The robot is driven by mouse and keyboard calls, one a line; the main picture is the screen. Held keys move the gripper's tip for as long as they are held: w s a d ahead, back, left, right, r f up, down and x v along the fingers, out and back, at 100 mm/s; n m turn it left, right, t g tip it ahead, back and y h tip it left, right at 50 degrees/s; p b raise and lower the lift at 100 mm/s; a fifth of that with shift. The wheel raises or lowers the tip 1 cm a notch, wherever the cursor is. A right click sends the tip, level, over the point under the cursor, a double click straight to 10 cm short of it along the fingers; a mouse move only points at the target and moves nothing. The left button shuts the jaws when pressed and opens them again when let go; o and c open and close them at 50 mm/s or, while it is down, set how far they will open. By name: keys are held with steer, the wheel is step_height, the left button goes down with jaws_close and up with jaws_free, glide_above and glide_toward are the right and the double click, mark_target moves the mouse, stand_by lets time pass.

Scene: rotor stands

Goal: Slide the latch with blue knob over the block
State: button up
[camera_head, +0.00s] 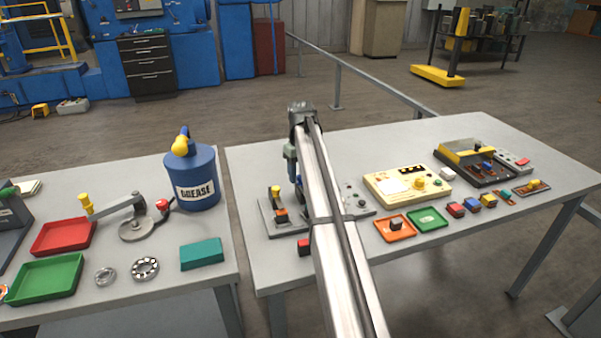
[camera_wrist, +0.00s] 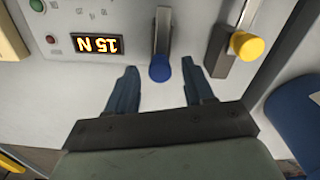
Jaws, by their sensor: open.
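In the wrist view, the latch (camera_wrist: 163,32) is a grey metal bar that ends in a round blue knob (camera_wrist: 160,69). My gripper (camera_wrist: 159,74) is open, with one dark blue finger on each side of the knob and a visible gap on both sides. I cannot make out the block that goes with this latch in either view.
Beside it is another bar with a yellow knob (camera_wrist: 247,46), also on the base plate (camera_head: 268,229) in the head view. The blue grease can (camera_head: 193,172) stands left, on the other table.

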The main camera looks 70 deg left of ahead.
jaws_close()
stand_by(0.5)
